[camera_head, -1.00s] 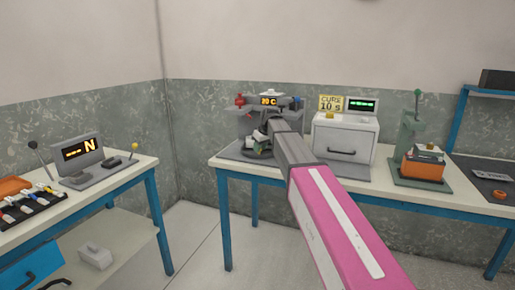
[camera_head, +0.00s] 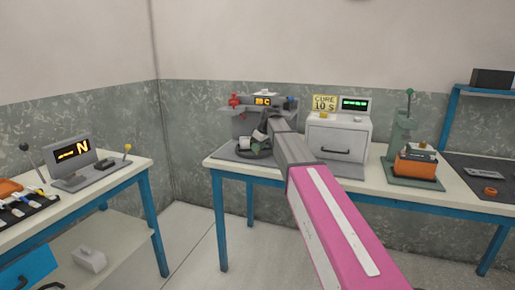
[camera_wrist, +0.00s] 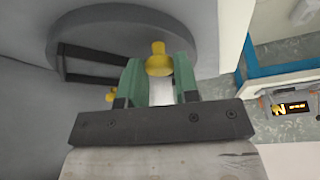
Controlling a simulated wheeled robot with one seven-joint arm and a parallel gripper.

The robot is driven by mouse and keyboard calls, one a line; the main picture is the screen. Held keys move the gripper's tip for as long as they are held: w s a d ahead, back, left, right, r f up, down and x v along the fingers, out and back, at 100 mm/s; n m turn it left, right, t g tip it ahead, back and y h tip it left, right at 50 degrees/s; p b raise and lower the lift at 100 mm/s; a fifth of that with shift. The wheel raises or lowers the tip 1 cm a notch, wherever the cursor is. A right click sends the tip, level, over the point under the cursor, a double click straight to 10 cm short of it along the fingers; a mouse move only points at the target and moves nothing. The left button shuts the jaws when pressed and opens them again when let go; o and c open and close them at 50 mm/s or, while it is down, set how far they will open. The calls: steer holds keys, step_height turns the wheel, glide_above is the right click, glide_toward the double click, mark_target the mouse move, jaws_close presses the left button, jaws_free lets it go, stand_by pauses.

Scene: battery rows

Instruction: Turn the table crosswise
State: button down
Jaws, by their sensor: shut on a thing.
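The grey machine (camera_head: 240,126) with the lit "20 C" display stands at the left end of the far bench. My gripper (camera_head: 258,143) is at its front and hides part of it. In the wrist view a grey round table (camera_wrist: 90,30) fills the upper left, with a dark bar frame (camera_wrist: 90,76) on it. My gripper (camera_wrist: 158,80) has its green fingers shut on a yellow knob (camera_wrist: 158,60) near the disc's edge. A second yellow knob (camera_wrist: 112,96) shows by the left finger, partly hidden. How the table is turned is hard to tell in the head view.
A grey oven (camera_head: 338,140) with a "CURE 10 s" sign stands right of the machine. A green press (camera_head: 403,140) is further right. The left bench (camera_head: 125,172) carries an "N" display unit (camera_head: 80,165). Floor between the benches is free.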

steer(key=c, duration=0.8)
jaws_free()
steer(key=shift+c, duration=0.2)
steer(key=d+r, duration=0.1)
steer(key=s+d+r, duration=0.1)
steer(key=shift+s+r, duration=0.3)
steer(key=shift+r, duration=0.1)
steer(key=s+d, duration=0.2)
steer(key=d, duration=0.1)
steer(key=s+d, duration=0.2)
steer(key=d, duration=0.1)
steer(key=s+d, duration=0.2)
steer(key=shift+d, duration=0.4)
steer(key=shift+c, duration=0.4)
